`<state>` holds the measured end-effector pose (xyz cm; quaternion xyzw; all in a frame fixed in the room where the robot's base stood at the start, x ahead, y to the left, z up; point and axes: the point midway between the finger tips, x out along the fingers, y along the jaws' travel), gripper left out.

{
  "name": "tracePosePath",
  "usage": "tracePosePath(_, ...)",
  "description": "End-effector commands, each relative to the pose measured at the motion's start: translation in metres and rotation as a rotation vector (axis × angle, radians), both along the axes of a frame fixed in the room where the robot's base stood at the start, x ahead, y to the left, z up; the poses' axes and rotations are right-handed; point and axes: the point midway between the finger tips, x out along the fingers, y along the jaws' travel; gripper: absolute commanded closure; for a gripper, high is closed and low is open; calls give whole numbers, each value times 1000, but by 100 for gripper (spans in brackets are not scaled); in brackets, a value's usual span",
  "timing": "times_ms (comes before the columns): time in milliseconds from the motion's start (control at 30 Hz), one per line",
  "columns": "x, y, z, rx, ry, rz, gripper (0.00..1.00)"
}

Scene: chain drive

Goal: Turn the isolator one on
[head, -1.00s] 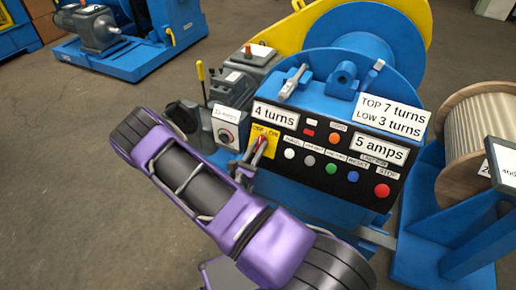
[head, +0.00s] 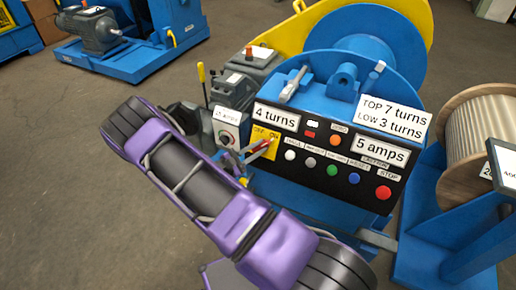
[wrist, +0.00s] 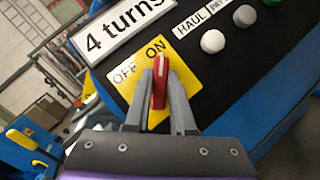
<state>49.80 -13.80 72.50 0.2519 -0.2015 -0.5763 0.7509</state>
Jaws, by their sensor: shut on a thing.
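The isolator is a yellow plate (head: 270,146) marked OFF and ON, with a red handle (head: 260,150), at the left end of the black control panel. My gripper (head: 250,155) is shut on the red handle. In the wrist view, the gripper fingers (wrist: 160,82) lie on both sides of the red handle (wrist: 158,92). The handle's white-marked tip points up towards the ON word on the yellow plate (wrist: 183,82). The fingers and handle hide part of the plate.
Buttons sit right of the isolator, including a white one (head: 290,155) and a red one (head: 383,192). A grey box with a dial (head: 227,137) stands close on the left. A cable drum (head: 480,130) is at right. Open floor (head: 60,200) lies at left.

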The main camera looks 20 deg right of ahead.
Motion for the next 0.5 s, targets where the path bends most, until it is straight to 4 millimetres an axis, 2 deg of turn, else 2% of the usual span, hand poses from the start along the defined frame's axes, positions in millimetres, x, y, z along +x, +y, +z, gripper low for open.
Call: tracePosePath(500, 0, 1, -1, 31, -36, -23, 100)
